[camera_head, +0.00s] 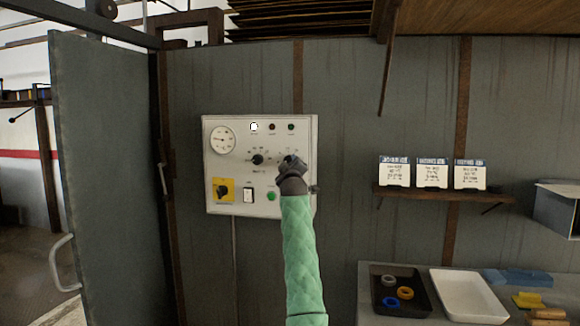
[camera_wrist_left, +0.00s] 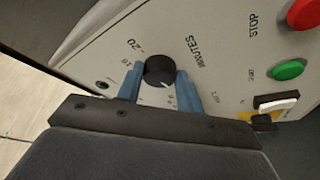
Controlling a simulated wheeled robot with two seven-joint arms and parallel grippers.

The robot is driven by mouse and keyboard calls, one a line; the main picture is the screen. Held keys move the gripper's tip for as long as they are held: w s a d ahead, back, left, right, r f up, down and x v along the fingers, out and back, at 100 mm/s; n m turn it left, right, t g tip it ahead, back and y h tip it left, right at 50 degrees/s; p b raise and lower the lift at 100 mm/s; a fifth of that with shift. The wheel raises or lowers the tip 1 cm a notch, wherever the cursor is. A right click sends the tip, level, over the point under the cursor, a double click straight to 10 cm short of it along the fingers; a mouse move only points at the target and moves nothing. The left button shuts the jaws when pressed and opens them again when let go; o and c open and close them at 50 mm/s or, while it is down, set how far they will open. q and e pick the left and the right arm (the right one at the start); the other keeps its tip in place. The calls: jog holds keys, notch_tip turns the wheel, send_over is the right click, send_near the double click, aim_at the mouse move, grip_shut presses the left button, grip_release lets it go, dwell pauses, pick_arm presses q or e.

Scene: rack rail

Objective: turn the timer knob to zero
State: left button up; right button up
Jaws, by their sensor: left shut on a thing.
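The timer knob (camera_wrist_left: 159,71) is a black round knob on a pale control panel (camera_head: 228,180), beside the word MINUTES and the numbers 15 and 20. My left gripper (camera_wrist_left: 160,88) has its two blue fingers on either side of the knob and is shut on it. The knob's white pointer line faces the lower right in the wrist view, and the marks there are partly covered. In the head view my left gripper (camera_head: 291,162) is at the panel's right side and hides the timer knob. My right gripper is not in view.
The panel also has a round gauge (camera_head: 222,139), another black knob (camera_head: 257,159), a yellow-backed switch (camera_head: 223,190) and a green button (camera_head: 271,196). A card shelf (camera_head: 430,194) and a table with a black tray (camera_head: 415,308) and a white tray (camera_head: 440,280) are at right.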

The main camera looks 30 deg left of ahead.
pick_arm(q)
jog(key=o, duration=1)
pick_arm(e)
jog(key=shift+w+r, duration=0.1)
pick_arm(q)
jog(key=shift+s, duration=0.1)
jog(key=b+v, duration=0.2)
jog(key=v, duration=0.5)
jog(key=shift+s+d+f, duration=0.1)
jog(key=shift+s+d, duration=0.05)
jog(key=shift+s, duration=0.1)
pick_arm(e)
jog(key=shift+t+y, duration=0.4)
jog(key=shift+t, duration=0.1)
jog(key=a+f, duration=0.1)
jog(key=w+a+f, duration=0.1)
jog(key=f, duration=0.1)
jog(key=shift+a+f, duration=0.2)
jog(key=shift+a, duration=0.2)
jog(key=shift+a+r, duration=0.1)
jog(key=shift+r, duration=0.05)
